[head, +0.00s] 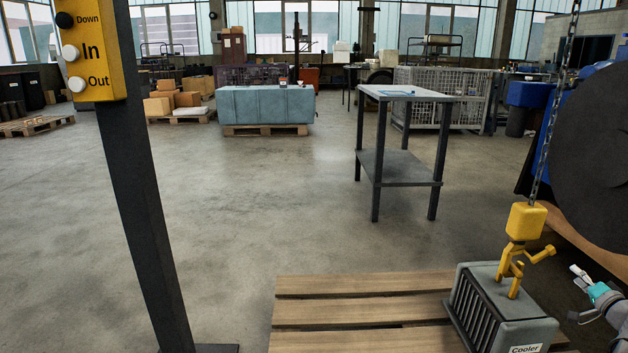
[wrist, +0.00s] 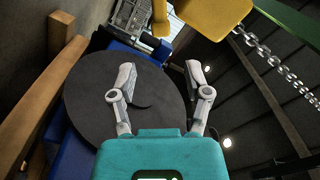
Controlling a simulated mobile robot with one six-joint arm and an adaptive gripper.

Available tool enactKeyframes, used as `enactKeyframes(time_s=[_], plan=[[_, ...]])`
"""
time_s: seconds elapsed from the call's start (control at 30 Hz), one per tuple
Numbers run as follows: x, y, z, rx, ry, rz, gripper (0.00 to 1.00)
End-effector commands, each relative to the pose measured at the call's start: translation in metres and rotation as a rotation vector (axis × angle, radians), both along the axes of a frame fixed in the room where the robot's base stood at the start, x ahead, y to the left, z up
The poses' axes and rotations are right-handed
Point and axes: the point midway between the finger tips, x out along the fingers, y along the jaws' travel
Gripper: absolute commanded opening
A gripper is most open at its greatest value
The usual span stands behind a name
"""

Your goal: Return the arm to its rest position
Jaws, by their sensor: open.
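My gripper (head: 581,275) is at the right edge of the head view, just right of the cooler (head: 504,308) and below the large dark disc. In the wrist view my gripper (wrist: 160,70) has its two grey fingers spread apart, with nothing between them. The teal gripper body fills the bottom of that view. The rest of my arm is mostly cut off by the frame edge.
A yellow hoist hook (head: 526,222) hangs on a chain (head: 558,105) and meets the cooler's top. The cooler stands on a wooden pallet (head: 335,312). A dark round disc (head: 600,150) is close by. A yellow button box (head: 90,50) stands left. The middle floor is clear.

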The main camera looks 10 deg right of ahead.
Motion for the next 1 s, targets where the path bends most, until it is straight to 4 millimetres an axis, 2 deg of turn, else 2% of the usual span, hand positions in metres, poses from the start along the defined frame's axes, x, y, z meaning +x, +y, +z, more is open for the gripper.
enactKeyframes(time_s=[0.17,0.27,0.37,0.6,0.8,1.0], plan=[[0.015,0.022,0.000,-0.003,0.033,0.044,0.63],[0.031,0.046,-0.001,-0.006,0.068,0.089,0.63],[0.049,0.077,-0.004,-0.014,0.119,0.149,0.63],[0.090,0.167,-0.014,-0.036,0.270,0.314,0.63],[0.111,0.240,-0.023,-0.065,0.403,0.439,0.63],[0.120,0.310,-0.031,-0.102,0.539,0.554,0.63]])
